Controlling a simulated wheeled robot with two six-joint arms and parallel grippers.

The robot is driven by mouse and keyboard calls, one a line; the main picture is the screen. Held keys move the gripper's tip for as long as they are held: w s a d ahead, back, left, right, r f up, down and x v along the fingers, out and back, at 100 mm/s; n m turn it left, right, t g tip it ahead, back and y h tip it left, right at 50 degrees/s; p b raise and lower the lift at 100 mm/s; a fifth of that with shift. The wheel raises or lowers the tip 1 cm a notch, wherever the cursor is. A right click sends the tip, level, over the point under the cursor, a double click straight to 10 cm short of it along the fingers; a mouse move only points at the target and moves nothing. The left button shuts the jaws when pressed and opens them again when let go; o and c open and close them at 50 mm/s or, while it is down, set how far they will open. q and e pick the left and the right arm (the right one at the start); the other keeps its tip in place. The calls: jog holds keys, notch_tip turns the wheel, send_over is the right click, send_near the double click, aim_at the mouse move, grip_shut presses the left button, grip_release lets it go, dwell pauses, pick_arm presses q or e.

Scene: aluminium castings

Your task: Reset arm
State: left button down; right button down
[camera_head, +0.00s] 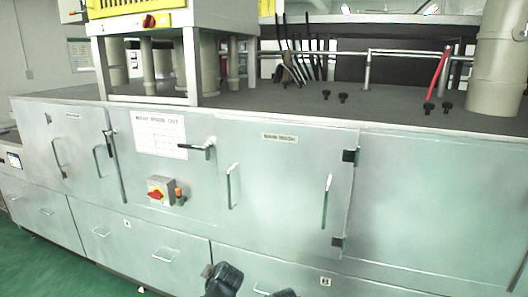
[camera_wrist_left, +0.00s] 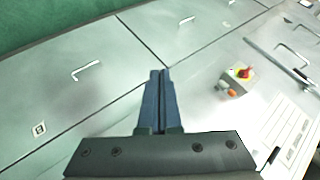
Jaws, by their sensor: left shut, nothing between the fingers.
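My left gripper (camera_wrist_left: 160,76) shows in the left wrist view, its two slim blue-grey fingers together with nothing between them. It points at the silver front of a long metal cabinet (camera_head: 395,200). In the head view, two dark pieces show at the bottom edge, near the middle; they look like parts of my arms, but I cannot tell which. No gripper fingers can be made out there. My right gripper is not seen in either view.
The cabinet has doors with bar handles, lower drawers (camera_head: 145,245) and a red rotary switch (camera_head: 157,194), also in the left wrist view (camera_wrist_left: 243,73). A black lever handle (camera_head: 208,148) sticks out. The grey top carries a framed machine (camera_head: 150,27) and a beige cylinder (camera_head: 497,65). Green floor (camera_head: 50,275) lies lower left.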

pick_arm(q)
jog(key=s+d+f+g+h, duration=0.1)
jog(key=s+d+f+g, duration=0.2)
jog(key=s, duration=0.8)
jog(key=s+d+f+g+h, duration=0.2)
jog(key=s+d+g, duration=0.3)
jog(key=s+d, duration=0.3)
jog(key=s+f, duration=0.1)
jog(key=s, duration=0.2)
jog(key=shift+s+g+h+p, duration=0.2)
jog(key=shift+g+h+p, duration=0.1)
jog(key=shift+g+p, duration=0.1)
jog(key=shift+w+d, duration=0.1)
